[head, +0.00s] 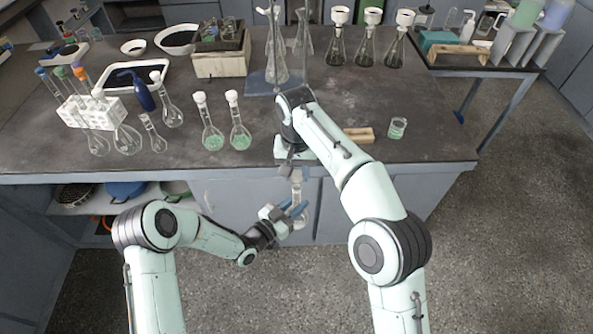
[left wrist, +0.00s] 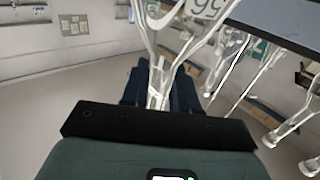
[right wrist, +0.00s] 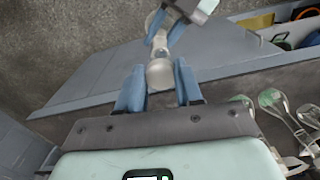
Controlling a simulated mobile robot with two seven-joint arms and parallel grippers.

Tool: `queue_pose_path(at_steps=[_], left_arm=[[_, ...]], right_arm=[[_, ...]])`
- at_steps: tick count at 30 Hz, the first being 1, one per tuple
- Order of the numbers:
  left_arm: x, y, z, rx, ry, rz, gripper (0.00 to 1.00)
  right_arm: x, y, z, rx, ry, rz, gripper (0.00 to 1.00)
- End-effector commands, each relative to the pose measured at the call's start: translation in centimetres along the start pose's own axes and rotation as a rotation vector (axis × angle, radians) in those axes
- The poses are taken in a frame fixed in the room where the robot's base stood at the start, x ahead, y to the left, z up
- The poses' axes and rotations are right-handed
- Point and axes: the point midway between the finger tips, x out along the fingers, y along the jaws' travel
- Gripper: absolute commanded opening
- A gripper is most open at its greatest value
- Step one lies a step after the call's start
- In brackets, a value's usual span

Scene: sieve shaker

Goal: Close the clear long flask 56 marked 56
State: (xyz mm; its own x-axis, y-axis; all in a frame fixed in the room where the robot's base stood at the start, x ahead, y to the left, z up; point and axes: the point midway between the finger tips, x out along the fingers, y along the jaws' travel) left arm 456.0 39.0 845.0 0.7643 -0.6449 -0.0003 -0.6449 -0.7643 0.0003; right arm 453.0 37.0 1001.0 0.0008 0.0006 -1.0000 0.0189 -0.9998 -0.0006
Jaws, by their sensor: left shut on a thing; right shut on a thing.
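The clear long flask 56 (left wrist: 207,10) shows its label, partly cut off, in the left wrist view. In the head view its clear neck (head: 297,190) stands upright in front of the bench. My left gripper (head: 288,212) is shut on the flask's neck. My right gripper (head: 292,168) is above it, pointing down. In the right wrist view its blue fingers are shut on a whitish stopper (right wrist: 160,73), in line with the flask's neck (right wrist: 159,46). I cannot tell whether the stopper is seated.
The bench edge (head: 230,174) is just behind the flask. Two stoppered flasks with green contents (head: 225,138), a small beaker (head: 397,128) and a wooden block (head: 360,134) stand on the bench. A white rack (head: 92,110) with tubes and several flasks are at the left. The floor in front is clear.

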Motion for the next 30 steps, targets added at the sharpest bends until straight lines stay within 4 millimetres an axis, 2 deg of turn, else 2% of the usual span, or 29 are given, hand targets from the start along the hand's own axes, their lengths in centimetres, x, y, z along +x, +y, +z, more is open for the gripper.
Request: queue_pose_path(at_steps=[7, 30], left_arm=[[0.0, 0.0, -0.1, 0.000, 0.002, 0.000, 0.00], [0.0, 0.0, -0.1, 0.000, 0.002, 0.000, 0.00]], right_arm=[[1.4, 0.1, 0.0, 0.001, -0.001, 0.001, 0.07], [1.8, 0.1, 0.0, 0.001, 0.000, 0.001, 0.07]])
